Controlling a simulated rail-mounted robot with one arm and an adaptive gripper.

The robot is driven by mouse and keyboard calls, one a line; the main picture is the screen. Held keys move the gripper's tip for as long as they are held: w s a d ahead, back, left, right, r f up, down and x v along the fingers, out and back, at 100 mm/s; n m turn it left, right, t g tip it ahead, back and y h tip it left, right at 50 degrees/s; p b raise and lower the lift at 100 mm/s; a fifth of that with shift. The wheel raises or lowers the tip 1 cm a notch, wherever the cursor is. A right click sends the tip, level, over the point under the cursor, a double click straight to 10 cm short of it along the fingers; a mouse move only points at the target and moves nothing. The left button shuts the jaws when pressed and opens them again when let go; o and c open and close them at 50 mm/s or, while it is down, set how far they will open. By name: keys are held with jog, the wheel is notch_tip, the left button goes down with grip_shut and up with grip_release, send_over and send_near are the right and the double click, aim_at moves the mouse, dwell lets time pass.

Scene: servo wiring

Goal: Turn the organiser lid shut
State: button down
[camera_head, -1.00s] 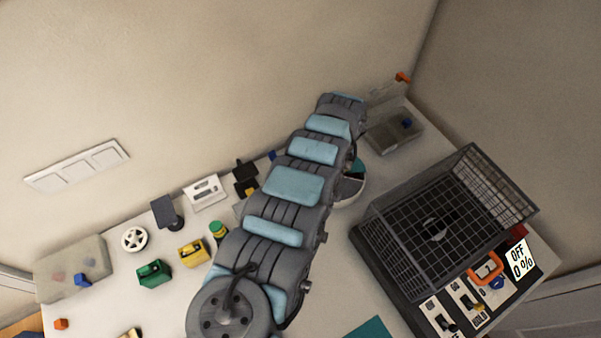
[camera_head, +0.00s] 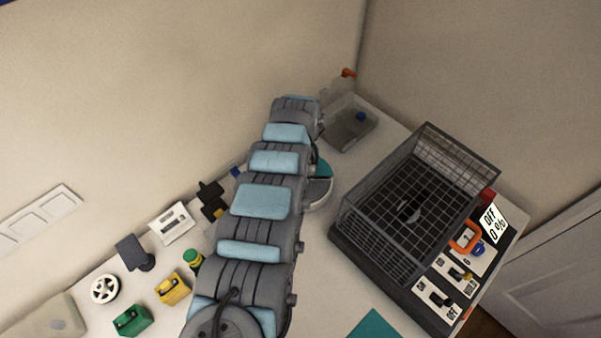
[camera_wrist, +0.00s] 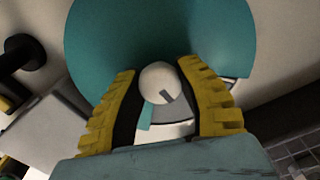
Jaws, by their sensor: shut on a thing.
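The round organiser (camera_head: 318,194) stands on the table, partly hidden behind my arm in the head view. Its teal lid (camera_wrist: 105,45) fills the upper part of the wrist view. A pale round knob (camera_wrist: 160,80) with a dark mark sits at the lid's middle. My gripper (camera_wrist: 159,84) has its yellow-backed fingers on both sides of the knob and is shut on it. Below the knob, a gap in the teal shows grey and white parts of the organiser. My gripper is hidden behind the arm in the head view.
A black wire basket (camera_head: 415,205) stands close right of the organiser. A clear box (camera_head: 350,125) is behind it. A white-and-black device (camera_head: 172,224), a yellow block (camera_head: 173,288) and a green block (camera_head: 132,320) lie to the left. The wall runs close behind.

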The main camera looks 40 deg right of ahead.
jog(key=c, duration=0.6)
grip_release()
jog(key=shift+w, duration=0.1)
jog(key=shift+c, duration=0.2)
notch_tip(320, 180, up, 12)
